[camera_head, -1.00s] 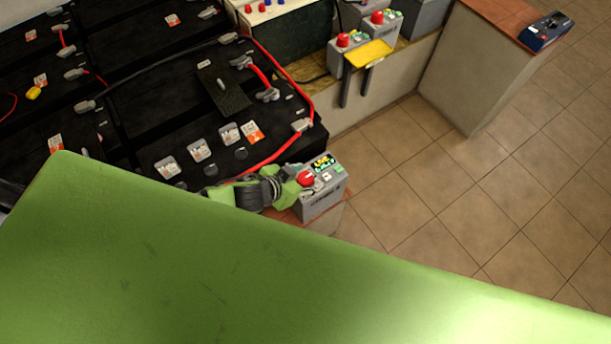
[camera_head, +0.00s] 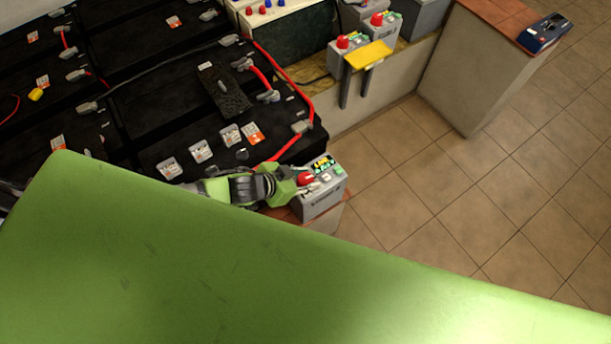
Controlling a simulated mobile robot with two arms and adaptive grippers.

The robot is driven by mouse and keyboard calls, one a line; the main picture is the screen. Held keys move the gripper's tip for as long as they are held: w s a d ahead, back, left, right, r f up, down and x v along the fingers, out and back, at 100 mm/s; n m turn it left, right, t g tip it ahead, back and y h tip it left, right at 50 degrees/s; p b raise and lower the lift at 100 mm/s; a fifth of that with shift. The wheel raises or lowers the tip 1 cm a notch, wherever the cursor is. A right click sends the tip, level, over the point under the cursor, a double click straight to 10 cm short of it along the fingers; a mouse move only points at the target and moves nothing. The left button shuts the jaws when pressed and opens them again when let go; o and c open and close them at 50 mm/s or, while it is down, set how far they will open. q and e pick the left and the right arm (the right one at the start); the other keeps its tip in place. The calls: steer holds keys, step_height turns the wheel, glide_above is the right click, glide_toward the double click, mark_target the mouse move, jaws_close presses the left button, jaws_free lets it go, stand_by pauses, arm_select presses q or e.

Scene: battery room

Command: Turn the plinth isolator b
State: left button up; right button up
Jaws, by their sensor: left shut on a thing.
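The plinth isolator b is a grey box (camera_head: 321,203) with a red knob (camera_head: 306,179), a small lit display and pale buttons on its top. It stands on a brick-red plinth top (camera_head: 284,213) just right of the black batteries. My left gripper (camera_head: 303,182) comes in from the left, with its fingers at the red knob and shut on it. The fingers are small here and partly cover the knob, so its turned angle cannot be told. My right gripper is not in view.
Large black batteries (camera_head: 150,112) with red cables fill the left. Two more red-knobbed grey boxes (camera_head: 383,33) stand at the back near a yellow plate (camera_head: 368,56). A dark blue device (camera_head: 545,32) lies on a ledge at the far right. Tiled floor on the right is clear.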

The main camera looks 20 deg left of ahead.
arm_select(q)
steer(key=m, duration=0.1)
steer(key=m+g+h, duration=0.1)
steer(key=m, duration=0.1)
steer(key=m+g+h, duration=0.1)
steer(key=shift+w+a+m, duration=0.1)
steer(key=shift+w+m, duration=0.15)
steer(key=shift+m, duration=0.15)
steer(key=shift+s+m+g+h, duration=0.15)
steer(key=shift+m+g+h, duration=0.65)
steer(key=shift+m+g, duration=0.7)
steer(key=shift+s+m+g, duration=0.1)
steer(key=shift+m+g, duration=0.2)
steer(key=shift+m, duration=0.2)
steer(key=o, duration=1.1)
steer(key=shift+o, duration=0.2)
steer(key=v, duration=1.1)
steer(key=shift+a+r, duration=0.25)
steer(key=shift+a, duration=0.05)
